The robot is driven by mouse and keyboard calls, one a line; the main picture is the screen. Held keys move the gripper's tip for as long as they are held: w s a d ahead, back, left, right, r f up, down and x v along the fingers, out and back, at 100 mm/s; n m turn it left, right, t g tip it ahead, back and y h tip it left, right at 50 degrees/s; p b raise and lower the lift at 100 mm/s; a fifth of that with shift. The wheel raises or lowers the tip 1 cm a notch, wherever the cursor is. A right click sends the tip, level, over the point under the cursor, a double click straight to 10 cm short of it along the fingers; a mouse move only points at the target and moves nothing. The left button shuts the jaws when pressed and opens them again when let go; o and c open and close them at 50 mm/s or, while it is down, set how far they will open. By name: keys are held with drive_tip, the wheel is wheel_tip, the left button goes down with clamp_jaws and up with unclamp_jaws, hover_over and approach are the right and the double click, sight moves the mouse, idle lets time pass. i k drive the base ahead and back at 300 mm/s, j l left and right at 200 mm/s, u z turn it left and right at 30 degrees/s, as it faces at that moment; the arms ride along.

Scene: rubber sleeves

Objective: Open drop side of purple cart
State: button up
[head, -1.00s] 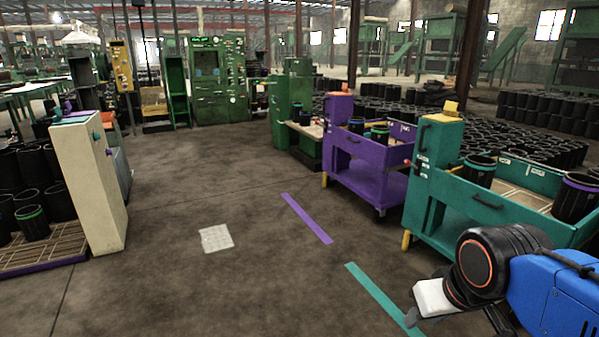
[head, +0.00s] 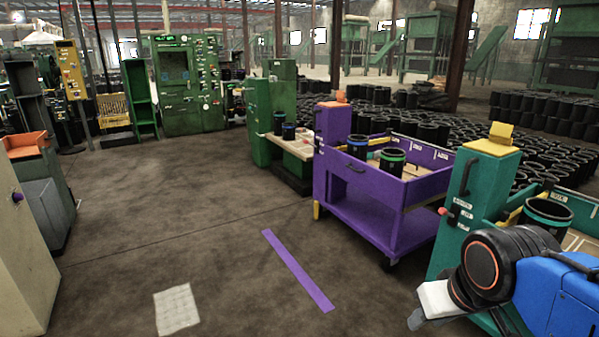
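The purple cart (head: 365,218) stands right of centre in the head view, ahead of me. Its near drop side (head: 368,183) is up, with a dark handle (head: 356,169) on it. Two black sleeves, one with a blue band (head: 360,156) and one with a green band (head: 392,161), stand in its tray. My gripper (head: 428,308) is at the lower right, apart from the purple cart and in front of the teal cart. Its fingers are too unclear to tell if they are open.
The teal cart (head: 460,218) stands close at the right, partly behind my arm. A purple floor stripe (head: 297,270) and a pale floor patch (head: 176,309) lie ahead. A cream cabinet (head: 22,265) is at the left edge. The floor between is clear.

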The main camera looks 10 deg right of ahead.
sight(389, 190)
drive_tip(key=i+z, duration=0.15)
drive_tip(key=i, duration=0.45)
drive_tip(key=i+j+z, duration=0.15)
drive_tip(key=i, duration=0.45)
drive_tip(key=i+j+z, duration=0.15)
drive_tip(key=i, duration=0.45)
drive_tip(key=i+j+z, duration=0.35)
drive_tip(key=i+j, duration=0.15)
drive_tip(key=i+j+z, duration=0.2)
drive_tip(key=j, duration=0.6)
drive_tip(key=j+z, duration=0.2)
drive_tip(key=j, duration=0.65)
